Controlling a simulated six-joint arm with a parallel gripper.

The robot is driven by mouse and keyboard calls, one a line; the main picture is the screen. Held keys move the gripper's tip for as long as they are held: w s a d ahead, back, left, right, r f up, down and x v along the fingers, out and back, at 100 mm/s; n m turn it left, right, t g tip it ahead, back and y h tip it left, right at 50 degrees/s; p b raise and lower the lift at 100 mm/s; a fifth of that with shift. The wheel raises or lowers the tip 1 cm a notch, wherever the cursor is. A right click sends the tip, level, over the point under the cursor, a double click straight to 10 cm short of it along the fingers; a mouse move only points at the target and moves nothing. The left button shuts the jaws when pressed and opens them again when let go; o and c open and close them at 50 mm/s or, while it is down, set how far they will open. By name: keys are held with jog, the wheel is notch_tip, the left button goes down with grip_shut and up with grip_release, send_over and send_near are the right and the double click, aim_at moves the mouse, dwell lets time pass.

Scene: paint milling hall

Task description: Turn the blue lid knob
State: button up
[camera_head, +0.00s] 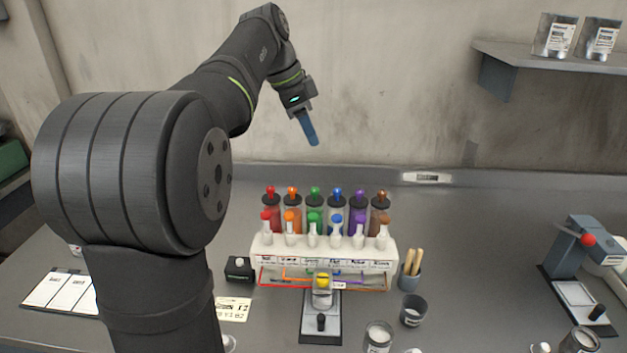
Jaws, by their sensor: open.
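A rack of colored jars (265,252) stands on the bench in the middle of the view. The back row has dark lids with round colored knobs. The blue lid knob (337,190) is on the fourth jar from the left, between a green and a purple one. A second blue knob (336,219) tops a smaller white bottle in the front row. My gripper (307,130) is open, with blue fingers pointing down. It hangs in the air well above the rack, apart from the knobs. The gap between its fingers cannot be made out at this angle.
A cup of wooden sticks (410,277) and a dark cup (413,310) stand right of the rack. A small stand with a yellow part (322,282) is in front. A lever device (580,260) stands far right. The wall shelf (550,58) holds two tins.

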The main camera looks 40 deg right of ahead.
aim_at(337, 190)
jog(key=x, duration=1.7)
jog(key=shift+w+d, duration=0.1)
jog(key=shift+d, duration=0.05)
grip_shut()
